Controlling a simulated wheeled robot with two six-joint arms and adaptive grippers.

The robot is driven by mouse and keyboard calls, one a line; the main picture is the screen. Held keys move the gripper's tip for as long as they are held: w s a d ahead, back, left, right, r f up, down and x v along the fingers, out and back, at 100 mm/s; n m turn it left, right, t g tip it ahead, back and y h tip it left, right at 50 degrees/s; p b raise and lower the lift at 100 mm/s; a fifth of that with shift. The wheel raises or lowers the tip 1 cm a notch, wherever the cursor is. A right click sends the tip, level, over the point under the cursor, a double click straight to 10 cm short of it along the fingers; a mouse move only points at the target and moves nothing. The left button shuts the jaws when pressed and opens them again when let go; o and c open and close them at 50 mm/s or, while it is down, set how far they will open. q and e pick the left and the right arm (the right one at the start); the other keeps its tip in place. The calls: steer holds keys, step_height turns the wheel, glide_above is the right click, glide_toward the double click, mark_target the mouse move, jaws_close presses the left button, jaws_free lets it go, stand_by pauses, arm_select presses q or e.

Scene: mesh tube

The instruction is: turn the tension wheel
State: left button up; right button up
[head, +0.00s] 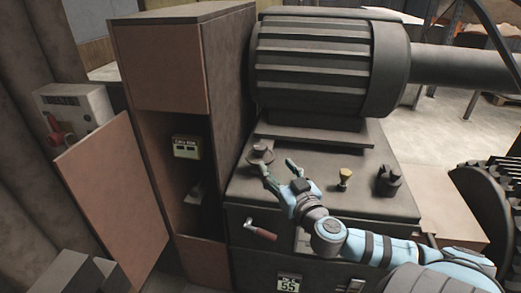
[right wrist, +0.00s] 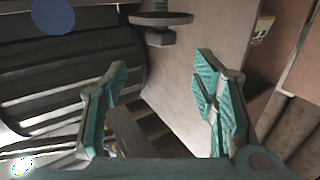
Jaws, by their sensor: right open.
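The tension wheel appears to be the small dark round wheel (head: 261,153) on top of the machine base, at its left back corner. In the right wrist view a flat dark disc on a short stem (right wrist: 160,18) shows at the top edge, beyond my fingertips. My right gripper (head: 279,168) is open and empty, with its teal fingers spread just in front of the wheel. In the head view the left finger is close by the wheel; I cannot tell whether it touches. In the right wrist view the gripper (right wrist: 163,75) has nothing between its fingers. My left gripper is not in view.
A large ribbed motor (head: 315,65) stands behind the wheel. A tall cabinet (head: 165,65) with an open door (head: 112,200) is at left. A red-handled crank (head: 262,232) sticks out in front.

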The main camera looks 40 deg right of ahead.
mark_target(262, 150)
steer(key=x, duration=1.2)
steer(key=shift+a+b, duration=0.15)
steer(key=shift+b, duration=0.25)
steer(key=shift+c, duration=0.3)
steer(key=c, duration=1.1)
steer(key=shift+m+h, duration=0.4)
steer(key=shift+h, duration=0.1)
